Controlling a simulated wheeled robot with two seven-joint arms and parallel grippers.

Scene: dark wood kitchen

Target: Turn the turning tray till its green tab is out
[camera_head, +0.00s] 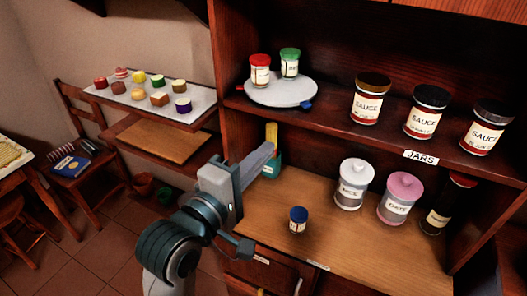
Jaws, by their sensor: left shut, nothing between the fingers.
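The turning tray (280,93) is a round pale disc on the upper shelf. A blue tab (306,105) sticks out at its front right, and a small red tab (240,88) shows at its left edge. No green tab shows. A red-lidded jar (260,71) and a green-lidded jar (290,64) stand upright on the tray. My left gripper (268,150) is shut and empty. It is below the upper shelf, in front of a teal bottle with a yellow cap (271,134), which it partly hides. My right gripper is not in view.
Several sauce jars (371,99) stand right of the tray on the same shelf. Below are white-lidded (354,183) and pink-lidded (399,198) jars, a dark bottle (449,205) and a small blue-lidded jar (298,220). A tray of sweets (180,115) is at left.

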